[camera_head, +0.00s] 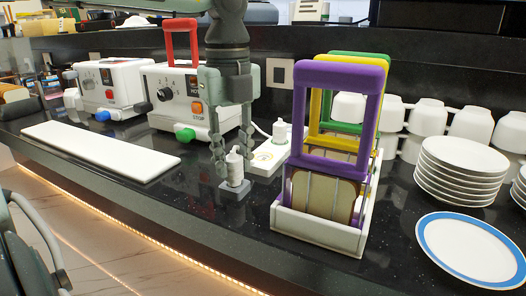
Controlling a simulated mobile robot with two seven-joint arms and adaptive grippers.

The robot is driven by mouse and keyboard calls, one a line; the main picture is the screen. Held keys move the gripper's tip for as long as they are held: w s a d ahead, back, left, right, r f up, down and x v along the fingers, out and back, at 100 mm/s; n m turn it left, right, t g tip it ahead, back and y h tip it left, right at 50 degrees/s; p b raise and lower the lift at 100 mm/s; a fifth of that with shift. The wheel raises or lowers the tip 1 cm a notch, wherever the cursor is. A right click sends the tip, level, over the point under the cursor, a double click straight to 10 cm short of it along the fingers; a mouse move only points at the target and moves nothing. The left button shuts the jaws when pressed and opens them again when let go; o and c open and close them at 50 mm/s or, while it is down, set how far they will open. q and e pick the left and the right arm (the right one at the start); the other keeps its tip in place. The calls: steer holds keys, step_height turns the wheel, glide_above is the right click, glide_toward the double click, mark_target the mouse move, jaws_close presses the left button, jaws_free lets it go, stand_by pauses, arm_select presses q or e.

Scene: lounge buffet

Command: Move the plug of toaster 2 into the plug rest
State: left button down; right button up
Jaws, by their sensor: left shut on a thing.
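My left gripper (234,172) reaches down from the top with its fingers shut on a white plug (234,167). The plug is upright, and its lower end meets a small dark grey square block (232,189) on the black counter, which looks like the plug rest. I cannot tell whether the plug is seated in it or just above it. A white toaster with a green lever (186,134), partly hidden by my gripper, stands behind; its number is not readable. Another white toaster with a blue lever (107,85) stands left of it.
A white socket strip (265,158) with another white plug (279,132) lies right behind the gripper. A white rack (318,231) with purple, yellow and green handled frames stands close on the right. Plates (462,160) and cups stand further right. A white board (100,149) lies left.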

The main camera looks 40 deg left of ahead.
mark_target(232, 157)
arm_select(q)
steer(key=shift+f, duration=0.35)
steer(key=c, duration=1.1)
jaws_free()
steer(key=shift+c, duration=0.2)
steer(key=shift+c, duration=1.4)
steer(key=shift+r, duration=0.15)
steer(key=shift+r+p, duration=2)
steer(key=shift+r, duration=1.5)
steer(key=shift+f, duration=0.1)
